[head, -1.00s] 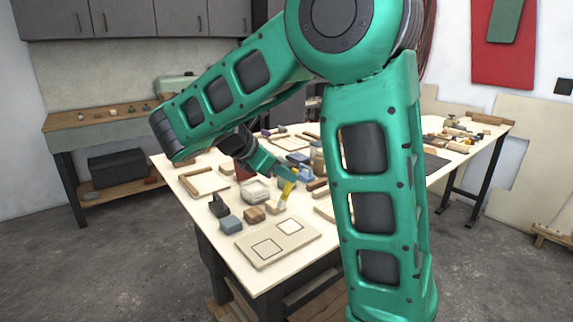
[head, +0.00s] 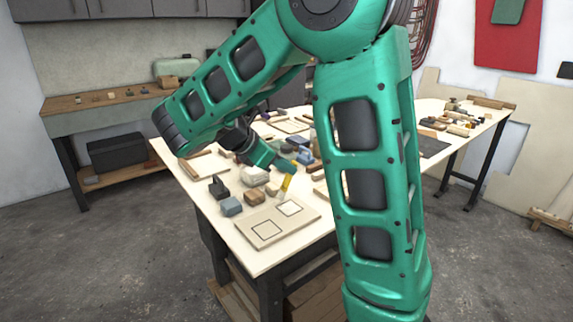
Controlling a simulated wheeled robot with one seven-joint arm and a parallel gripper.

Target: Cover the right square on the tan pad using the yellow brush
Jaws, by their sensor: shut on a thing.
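The tan pad (head: 250,241) lies flat near the front edge of the table and bears two dark-outlined squares. The left square (head: 267,229) is tan inside. The right square (head: 289,208) looks whitish inside. My gripper (head: 286,170) is shut on the yellow brush (head: 287,182), just behind the pad. The brush tilts with its pale end down, close to the far edge of the right square. Whether the brush touches the pad is too small to tell.
On the table (head: 222,238), a blue-grey block (head: 231,206), a brown block (head: 254,196) and a dark object (head: 218,187) stand behind and left of the pad. Several more small items crowd farther back. The strip around the pad's front is clear.

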